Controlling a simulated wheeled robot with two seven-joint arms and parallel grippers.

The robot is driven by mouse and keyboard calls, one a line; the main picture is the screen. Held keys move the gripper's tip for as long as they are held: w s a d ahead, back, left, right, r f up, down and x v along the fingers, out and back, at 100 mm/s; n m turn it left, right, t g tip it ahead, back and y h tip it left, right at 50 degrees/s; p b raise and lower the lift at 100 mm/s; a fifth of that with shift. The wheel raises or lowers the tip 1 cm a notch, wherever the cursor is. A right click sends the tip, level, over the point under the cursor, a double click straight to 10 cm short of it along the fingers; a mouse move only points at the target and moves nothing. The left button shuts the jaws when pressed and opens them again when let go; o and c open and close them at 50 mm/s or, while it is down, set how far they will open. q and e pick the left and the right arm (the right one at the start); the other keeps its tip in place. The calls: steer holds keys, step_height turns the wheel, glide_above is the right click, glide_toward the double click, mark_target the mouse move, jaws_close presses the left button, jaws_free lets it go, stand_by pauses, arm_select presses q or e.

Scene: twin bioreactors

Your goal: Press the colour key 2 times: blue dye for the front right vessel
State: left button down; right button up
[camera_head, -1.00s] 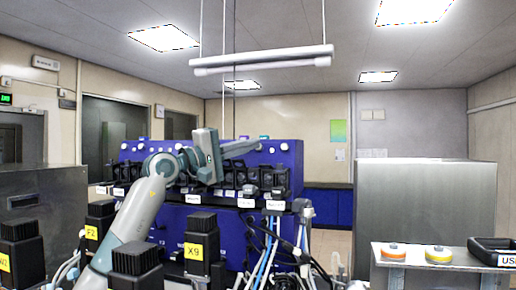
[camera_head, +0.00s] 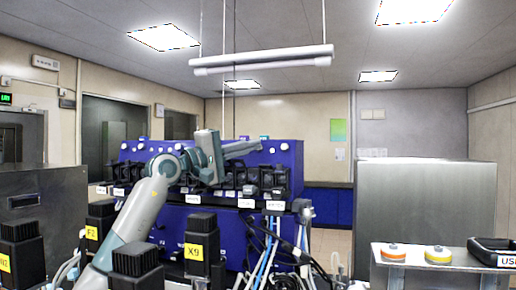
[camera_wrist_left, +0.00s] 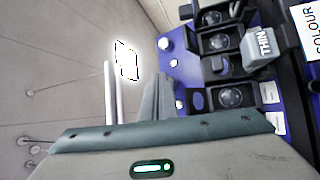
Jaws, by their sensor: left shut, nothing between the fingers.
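My left gripper (camera_head: 256,146) is shut and empty. It reaches in from the left, in front of the upper part of the blue twin-bioreactor machine (camera_head: 230,232). In the left wrist view a grey gripper finger (camera_wrist_left: 157,98) points up beside the blue panel. A white label reading "COLOUR" (camera_wrist_left: 311,30) is cut by the right edge there, and a grey key block marked "THIN" (camera_wrist_left: 263,46) lies beside it. In the head view, small white labels (camera_head: 246,203) line the machine's front ledge, too small to read. I cannot tell which vessel is the front right one. My right gripper is not in view.
Black blocks with yellow tags (camera_head: 201,236) stand at the front left. Hoses (camera_head: 268,250) hang before the machine. A shelf (camera_head: 415,258) at right holds an orange disc (camera_head: 393,251), a yellow disc (camera_head: 438,254) and a black tray (camera_head: 492,244).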

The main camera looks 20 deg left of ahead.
arm_select(q)
steer(key=shift+w+f+p, duration=0.15)
steer(key=shift+w+p, duration=0.15)
steer(key=shift+w, duration=0.3)
stand_by(0.8)
steer(key=shift+s, duration=0.1)
stand_by(0.3)
steer(key=shift+s+r+b, duration=0.25)
steer(key=shift+s+b, duration=0.35)
steer(key=shift+s, duration=0.3)
steer(key=shift+s, duration=0.1)
steer(key=s+b, duration=0.1)
steer(key=s, duration=0.1)
steer(key=s+r+b, duration=0.1)
steer(key=s, duration=0.1)
steer(key=shift+s+a+r, duration=0.1)
steer(key=shift+s+r, duration=0.05)
steer(key=shift+s, duration=0.2)
steer(key=shift+w, duration=0.15)
steer(key=shift+w+f+p, duration=0.2)
steer(key=shift+w+p, duration=0.05)
steer(key=shift+w, duration=0.5)
steer(key=shift+w+f+p, duration=0.2)
steer(key=shift+w+p, duration=0.05)
steer(key=shift+w, duration=0.45)
